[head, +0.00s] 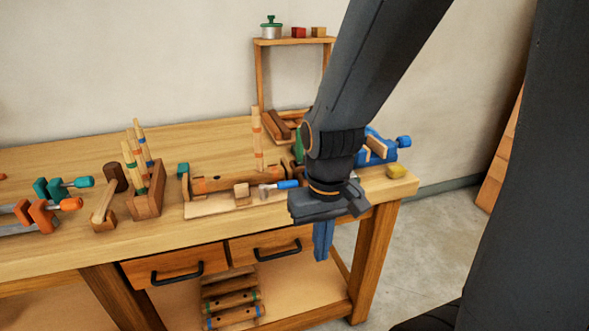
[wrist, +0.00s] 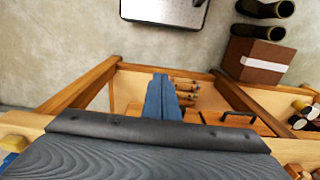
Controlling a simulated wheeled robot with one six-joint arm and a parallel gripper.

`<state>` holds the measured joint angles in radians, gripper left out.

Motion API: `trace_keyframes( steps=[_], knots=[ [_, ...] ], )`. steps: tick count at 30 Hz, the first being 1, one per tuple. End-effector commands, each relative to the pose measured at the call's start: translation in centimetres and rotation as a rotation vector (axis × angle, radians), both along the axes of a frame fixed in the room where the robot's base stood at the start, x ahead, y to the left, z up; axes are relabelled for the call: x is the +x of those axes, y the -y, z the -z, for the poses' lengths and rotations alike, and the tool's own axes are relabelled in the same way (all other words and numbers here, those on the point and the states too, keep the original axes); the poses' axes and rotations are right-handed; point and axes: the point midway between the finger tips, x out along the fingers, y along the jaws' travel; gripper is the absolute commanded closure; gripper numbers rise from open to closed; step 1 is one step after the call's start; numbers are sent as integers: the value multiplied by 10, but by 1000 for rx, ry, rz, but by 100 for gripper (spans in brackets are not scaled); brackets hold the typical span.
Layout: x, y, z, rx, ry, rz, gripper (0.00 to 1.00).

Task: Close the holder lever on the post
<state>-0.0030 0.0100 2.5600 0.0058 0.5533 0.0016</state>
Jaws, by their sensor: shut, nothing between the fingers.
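A wooden holder stands on the workbench in the head view, with a banded log (head: 222,180) lying along its board (head: 210,207). A tall banded stick (head: 257,138) stands upright behind the log and looks like the lever; its joint with a post is too small to make out. My gripper (head: 323,242) is right of the holder, past the bench's front edge, pointing down, empty and apart from the holder. Its blue fingers also show shut together in the wrist view (wrist: 163,97). The holder is not seen in the wrist view.
On the workbench (head: 65,165), a blue-handled tool (head: 280,186) lies right of the log, a blue vise (head: 388,147) stands behind my arm, and a stick rack (head: 148,195) and clamps (head: 45,214) stand left. Drawers (head: 175,266) are below. A box (wrist: 256,60) stands on the floor.

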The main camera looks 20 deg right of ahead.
Motion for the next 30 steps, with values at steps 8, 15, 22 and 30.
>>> trace_keyframes(
  steps=[8, 15, 22, 30],
  knots=[
    [14, 0, -10, -3, 19, 4, 100],
    [123, 1, -72, -17, 174, 45, 100],
    [204, 0, -113, -18, 296, 78, 100],
    [219, 0, -118, -18, 319, 83, 100]
  ],
)
